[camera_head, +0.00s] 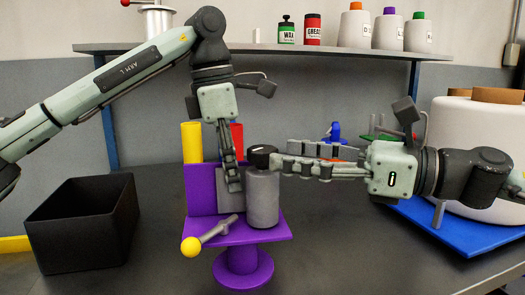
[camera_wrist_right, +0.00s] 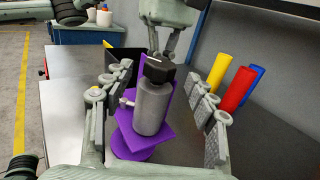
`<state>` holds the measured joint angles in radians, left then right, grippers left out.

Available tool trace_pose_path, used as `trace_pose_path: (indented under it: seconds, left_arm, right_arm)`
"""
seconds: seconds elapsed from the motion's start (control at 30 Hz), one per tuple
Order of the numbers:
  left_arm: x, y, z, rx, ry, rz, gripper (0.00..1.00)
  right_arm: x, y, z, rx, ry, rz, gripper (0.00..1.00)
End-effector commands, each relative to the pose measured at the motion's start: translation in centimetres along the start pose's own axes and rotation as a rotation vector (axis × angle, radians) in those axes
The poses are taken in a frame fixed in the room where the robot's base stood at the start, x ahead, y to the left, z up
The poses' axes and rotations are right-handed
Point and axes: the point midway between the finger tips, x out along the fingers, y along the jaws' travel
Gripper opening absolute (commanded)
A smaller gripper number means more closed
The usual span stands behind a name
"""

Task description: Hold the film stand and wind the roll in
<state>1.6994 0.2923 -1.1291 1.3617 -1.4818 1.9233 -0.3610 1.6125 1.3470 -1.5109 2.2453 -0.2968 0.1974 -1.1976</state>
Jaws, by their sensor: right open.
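The purple film stand (camera_head: 203,185) stands on the dark table with an upright panel, a round base and a crank with a yellow knob (camera_head: 191,246). A grey roll (camera_head: 263,200) with a black cap (camera_head: 261,152) stands upright on it. My left gripper (camera_head: 233,182) points down at the panel beside the roll; one finger shows in front of the panel, and its grip is unclear. My right gripper (camera_head: 280,160) is level at the cap's height, just right of the roll. In the right wrist view its fingers are spread wide, with the roll (camera_wrist_right: 151,108) between and beyond them.
An empty black bin (camera_head: 85,215) stands on the left. Yellow (camera_head: 192,142) and red (camera_head: 237,140) cylinders stand behind the stand. A blue tray (camera_head: 440,228) with a large white bobbin (camera_head: 470,125) is on the right. A shelf (camera_head: 260,47) with containers runs along the back.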

Motion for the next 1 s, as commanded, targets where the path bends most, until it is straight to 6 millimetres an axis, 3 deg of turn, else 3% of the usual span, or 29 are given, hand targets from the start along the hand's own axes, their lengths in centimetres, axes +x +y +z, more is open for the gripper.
trace_pose_path:
  seconds: [0.1, 0.3, 0.7, 1.0]
  left_arm:
    - [-0.1, 0.0, 0.0, 0.0, -0.001, 0.001, 0.0]
    - [-0.1, 0.0, 0.0, 0.0, 0.0, 0.001, 0.0]
    - [-0.1, 0.0, 0.0, 0.0, 0.0, 0.001, 0.0]
    - [-0.1, 0.0, 0.0, 0.0, 0.0, 0.001, 0.0]
  right_arm:
    - [2.4, 0.1, 0.1, -0.002, -0.001, 0.003, 0.57]
    - [4.8, -0.1, 0.1, -0.001, -0.001, 0.001, 0.57]
    - [5.5, -0.1, 0.0, 0.001, 0.0, -0.001, 0.57]
    - [5.5, -0.1, 0.0, 0.0, 0.0, -0.001, 0.2]
